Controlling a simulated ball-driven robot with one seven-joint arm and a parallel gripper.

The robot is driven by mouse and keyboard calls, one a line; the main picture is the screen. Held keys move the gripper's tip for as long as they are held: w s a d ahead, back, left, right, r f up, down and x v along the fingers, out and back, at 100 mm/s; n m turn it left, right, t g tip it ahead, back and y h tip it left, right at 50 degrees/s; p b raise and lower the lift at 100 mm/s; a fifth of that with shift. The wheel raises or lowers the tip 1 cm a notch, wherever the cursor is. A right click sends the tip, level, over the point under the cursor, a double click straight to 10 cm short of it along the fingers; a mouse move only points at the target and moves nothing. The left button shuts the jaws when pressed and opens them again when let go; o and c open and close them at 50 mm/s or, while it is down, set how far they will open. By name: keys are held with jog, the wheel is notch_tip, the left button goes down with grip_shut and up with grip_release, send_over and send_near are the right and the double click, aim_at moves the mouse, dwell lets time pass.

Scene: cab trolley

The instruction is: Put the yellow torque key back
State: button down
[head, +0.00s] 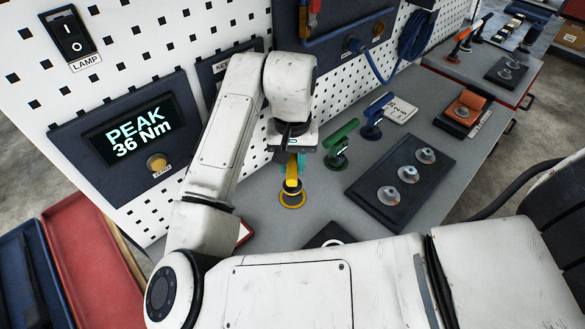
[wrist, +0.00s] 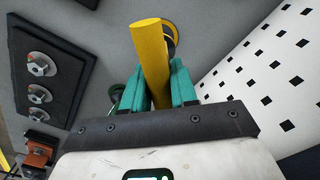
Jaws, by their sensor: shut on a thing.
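My gripper (head: 291,165) has teal fingers and is shut on the yellow torque key (head: 292,183) over the grey bench top. In the wrist view the key's yellow handle (wrist: 150,62) runs between the two teal fingers (wrist: 160,88). A yellow ring with a dark inside (head: 293,198) shows at the key's lower end, and part of it shows behind the handle in the wrist view (wrist: 171,36). I cannot tell whether the key touches the bench there. A green key (head: 341,146) and a blue key (head: 374,117) stand in a row to its right.
A black plate with several bolts (head: 401,180) lies right of the keys. A white pegboard (head: 150,40) rises behind, with a display (head: 130,132) reading PEAK 36 Nm. An orange tool (head: 466,106) rests farther right. Red and blue trays (head: 85,250) are at lower left.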

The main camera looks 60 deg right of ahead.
jog(key=shift+f, duration=1.45)
jog(key=shift+f, duration=0.15)
jog(key=c, duration=0.9)
grip_release()
notch_tip(320, 180, up, 12)
jog(key=shift+r, duration=0.2)
